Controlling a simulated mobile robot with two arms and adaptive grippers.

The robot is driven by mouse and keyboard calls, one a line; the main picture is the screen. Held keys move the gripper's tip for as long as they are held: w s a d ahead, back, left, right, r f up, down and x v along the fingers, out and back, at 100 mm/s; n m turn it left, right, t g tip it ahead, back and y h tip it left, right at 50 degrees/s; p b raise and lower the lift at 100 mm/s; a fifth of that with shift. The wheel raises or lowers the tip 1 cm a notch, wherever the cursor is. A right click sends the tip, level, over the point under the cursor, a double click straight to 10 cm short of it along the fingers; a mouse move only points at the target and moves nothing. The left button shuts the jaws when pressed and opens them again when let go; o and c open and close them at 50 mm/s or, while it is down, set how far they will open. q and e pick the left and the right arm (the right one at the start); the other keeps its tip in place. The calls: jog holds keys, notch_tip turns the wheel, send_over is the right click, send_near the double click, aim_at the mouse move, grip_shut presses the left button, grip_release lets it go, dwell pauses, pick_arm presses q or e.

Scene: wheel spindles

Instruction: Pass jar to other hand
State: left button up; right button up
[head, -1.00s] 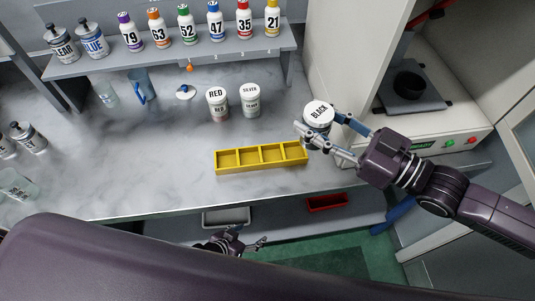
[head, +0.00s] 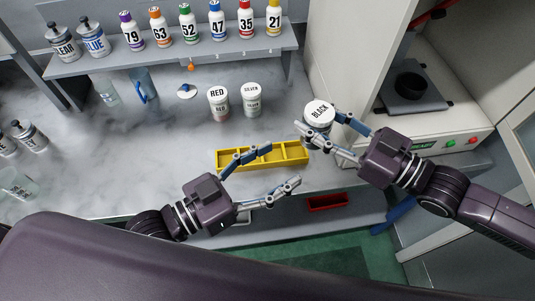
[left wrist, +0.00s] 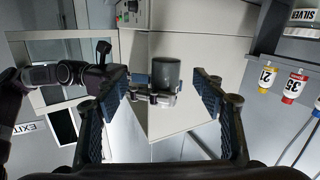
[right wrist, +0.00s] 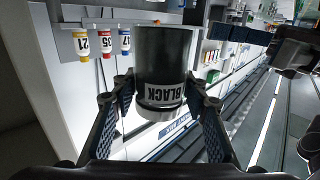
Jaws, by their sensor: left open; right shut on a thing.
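My left gripper (head: 272,168) is open and empty, over the front edge of the counter, below and left of the jar. In the left wrist view the jar (left wrist: 166,75) shows ahead between the open fingers, apart from them.
A yellow divided tray (head: 238,160) lies on the counter behind my left gripper. Jars marked RED (head: 218,104) and SILVER (head: 252,99) stand behind it. A shelf (head: 180,57) with several numbered bottles is at the back. The machine (head: 430,130) stands at the right.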

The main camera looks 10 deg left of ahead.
aim_at(317, 129)
jog(key=shift+d, duration=0.1)
pick_arm(q)
jog(key=shift+m+t, duration=0.3)
jog(key=shift+m, duration=0.2)
jog(key=w+d+r, duration=0.1)
jog(key=w+d, duration=0.1)
jog(key=w, duration=0.1)
jog(key=w+d+r, duration=0.1)
jog(key=w+d, duration=0.1)
jog(key=w+d+r, duration=0.1)
jog(key=w+d, duration=0.2)
jog(key=shift+w, duration=0.3)
jog(key=c, duration=1.4)
jog(key=shift+c, duration=0.3)
pick_arm(e)
jog(key=o, duration=1.4)
